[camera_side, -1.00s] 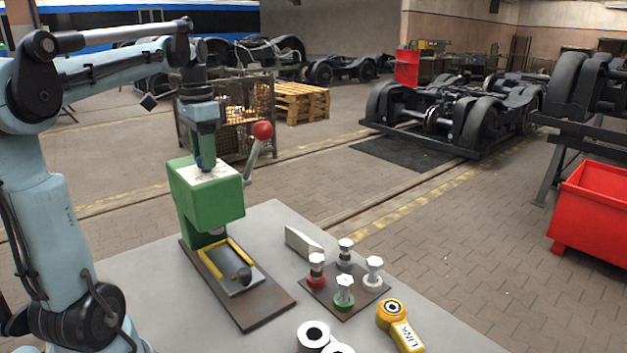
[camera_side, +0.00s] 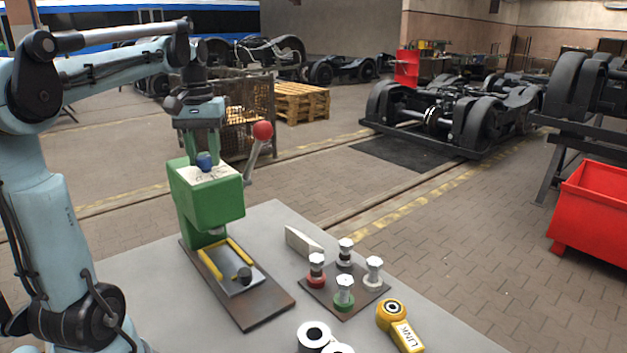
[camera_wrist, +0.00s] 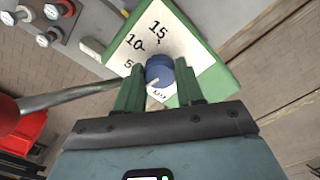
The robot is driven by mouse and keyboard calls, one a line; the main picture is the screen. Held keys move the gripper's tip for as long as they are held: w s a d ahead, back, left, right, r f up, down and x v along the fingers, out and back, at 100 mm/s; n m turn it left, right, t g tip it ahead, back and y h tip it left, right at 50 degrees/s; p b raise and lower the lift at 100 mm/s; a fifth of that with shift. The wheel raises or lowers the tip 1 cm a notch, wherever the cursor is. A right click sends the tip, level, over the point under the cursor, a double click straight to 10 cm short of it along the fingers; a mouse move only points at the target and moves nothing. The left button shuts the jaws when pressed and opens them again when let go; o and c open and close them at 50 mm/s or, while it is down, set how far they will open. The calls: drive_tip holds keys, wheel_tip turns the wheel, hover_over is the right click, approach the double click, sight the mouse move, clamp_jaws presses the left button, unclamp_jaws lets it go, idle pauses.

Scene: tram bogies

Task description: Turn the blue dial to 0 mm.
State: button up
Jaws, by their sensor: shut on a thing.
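The blue dial (camera_wrist: 159,71) sits on the white scale plate (camera_wrist: 187,56) on top of the green press (camera_side: 212,205); it also shows in the side view (camera_side: 205,161). The scale reads 15, 10 and 5, with a partly hidden marking near the fingers. A pale mark on the dial's near side points down-left, past the 5 toward that partly hidden marking; its exact reading is unclear. My gripper (camera_wrist: 159,88) is shut on the dial, one green finger on each side. In the side view my gripper (camera_side: 203,148) comes down from above.
A lever with a red ball (camera_side: 262,131) rises at the press's right. On the grey table (camera_side: 270,222) are a grey wedge (camera_side: 303,241), a plate with several coloured-collar posts (camera_side: 344,290), a yellow LINK piece (camera_side: 399,326) and white rings (camera_side: 313,335).

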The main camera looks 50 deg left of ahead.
sight(205, 157)
drive_tip(key=shift+n, duration=1.1)
drive_tip(key=o, duration=1)
drive_tip(key=shift+o, duration=0.2)
wheel_tip(205, 157, up, 12)
